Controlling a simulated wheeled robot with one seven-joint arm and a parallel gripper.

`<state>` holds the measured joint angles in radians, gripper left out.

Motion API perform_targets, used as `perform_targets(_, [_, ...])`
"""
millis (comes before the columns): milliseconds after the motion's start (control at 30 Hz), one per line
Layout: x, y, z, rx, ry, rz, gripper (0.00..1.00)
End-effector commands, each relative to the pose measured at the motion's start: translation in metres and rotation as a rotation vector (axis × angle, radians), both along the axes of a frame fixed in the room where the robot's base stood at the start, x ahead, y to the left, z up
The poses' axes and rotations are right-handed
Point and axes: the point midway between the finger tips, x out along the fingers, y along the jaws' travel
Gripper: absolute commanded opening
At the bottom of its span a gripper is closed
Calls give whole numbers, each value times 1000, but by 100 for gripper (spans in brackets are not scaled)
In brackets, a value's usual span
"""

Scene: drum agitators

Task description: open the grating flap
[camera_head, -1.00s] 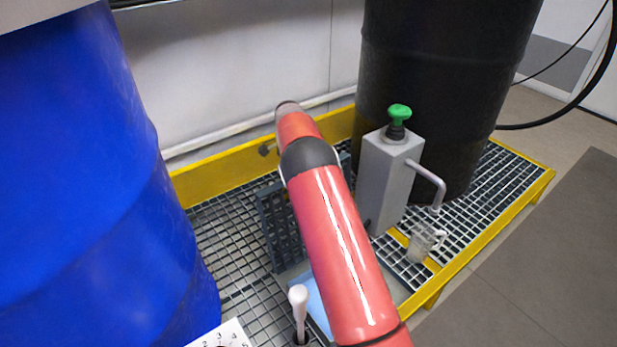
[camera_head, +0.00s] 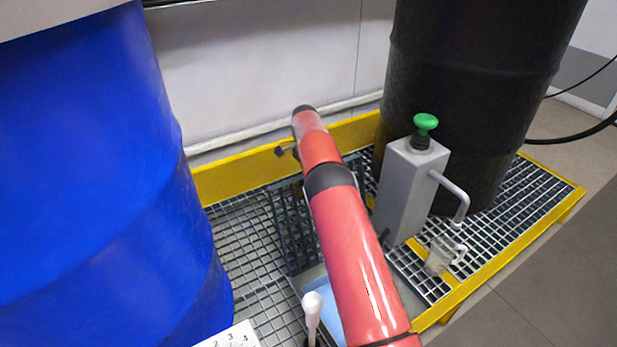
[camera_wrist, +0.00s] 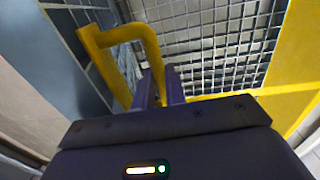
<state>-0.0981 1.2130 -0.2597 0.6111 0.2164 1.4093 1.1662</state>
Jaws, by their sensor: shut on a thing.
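The grating flap (camera_head: 291,228) stands raised, close to upright, in the head view, partly hidden behind my red arm. Below it is an opening with a light blue surface (camera_head: 325,298) inside. In the wrist view a bent yellow handle (camera_wrist: 127,34) crosses in front of the fingers. My gripper (camera_wrist: 158,88) is shut on this handle, with its purple fingers at the handle's right leg. In the head view my gripper and the handle are hidden by my arm.
A blue drum (camera_head: 90,180) stands at left, a black drum (camera_head: 470,90) at back right. A grey pump box (camera_head: 408,190) with a green knob and a clear jug (camera_head: 440,255) stand right of my arm. A white-knobbed lever (camera_head: 312,303) is in front. A yellow rim (camera_head: 235,180) edges the grating.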

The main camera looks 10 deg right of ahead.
Motion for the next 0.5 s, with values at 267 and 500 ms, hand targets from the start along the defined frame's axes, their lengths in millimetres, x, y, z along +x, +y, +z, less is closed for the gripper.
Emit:
perform_targets(267, [-1, 3, -1, 5, 6, 4, 34])
perform_targets(500, [-1, 1, 0, 1, 3, 1, 34])
